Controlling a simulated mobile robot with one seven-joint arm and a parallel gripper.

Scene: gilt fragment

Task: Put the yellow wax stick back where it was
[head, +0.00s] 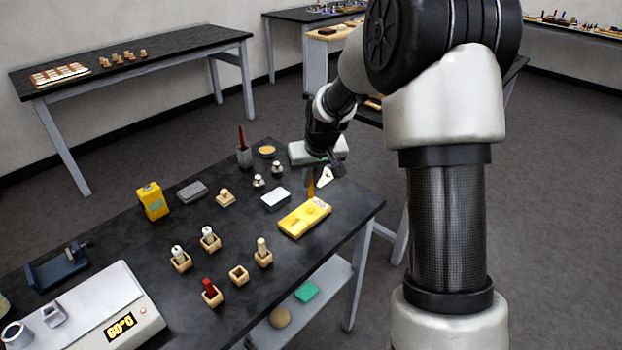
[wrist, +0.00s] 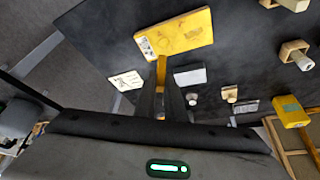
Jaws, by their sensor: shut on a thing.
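My gripper (head: 316,182) is shut on the yellow wax stick (head: 311,187), above the right part of the dark table. The stick also shows between my fingers in the wrist view (wrist: 161,72), reaching toward a yellow slab (head: 305,217) with dark marks. The slab also shows in the wrist view (wrist: 175,36); whether the stick touches it I cannot tell. Small square wooden holders stand nearer the front: one is empty (head: 238,276), one has a red stick (head: 210,289), one a cream stick (head: 262,250), and two hold white pieces (head: 179,255) (head: 208,236).
A white-topped block (head: 275,199), small pegs (head: 259,181), a grey block (head: 192,191) and a yellow box (head: 152,201) stand on the table. A pot with a red stick (head: 244,155) is behind. A hotplate (head: 100,312) fills the front left. Dark tabletop is clear between them.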

